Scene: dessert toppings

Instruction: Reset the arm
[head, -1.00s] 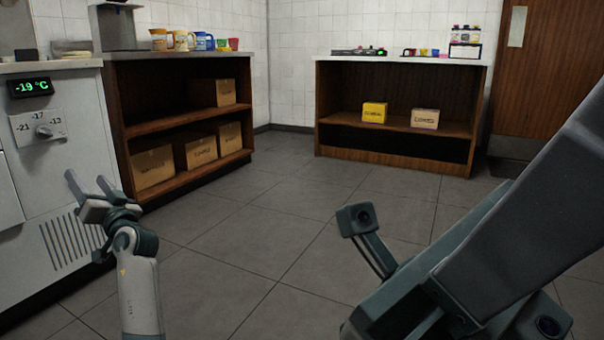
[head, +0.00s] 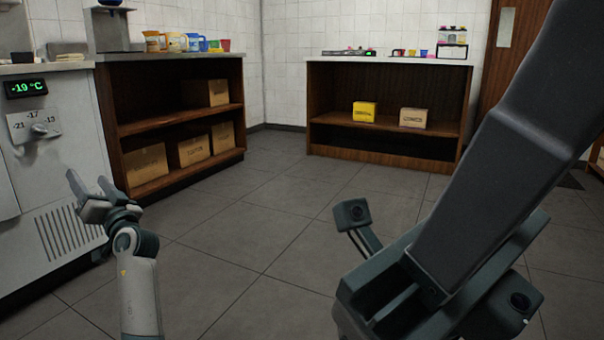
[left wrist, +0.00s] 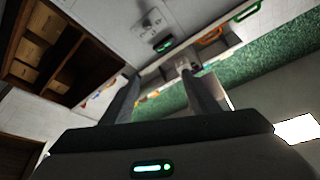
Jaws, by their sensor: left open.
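My left gripper (head: 87,180) is at the left of the head view, in front of the white freezer unit. Its two fingers are apart with nothing between them. In the left wrist view its fingers (left wrist: 159,97) reach up from the dark gripper body, also apart and empty. My right arm (head: 500,160) fills the right side of the head view, very close to the camera as a large dark grey part with teal pieces below. I cannot make out a pair of right fingertips.
The freezer unit (head: 20,165) with a dial stands close at left. A wooden shelf unit (head: 170,103) holds boxes, with jugs and cups on top. Another counter (head: 330,103) at the back holds a yellow box (head: 365,112) and a cardboard box (head: 413,118). The middle floor (head: 260,210) is clear.

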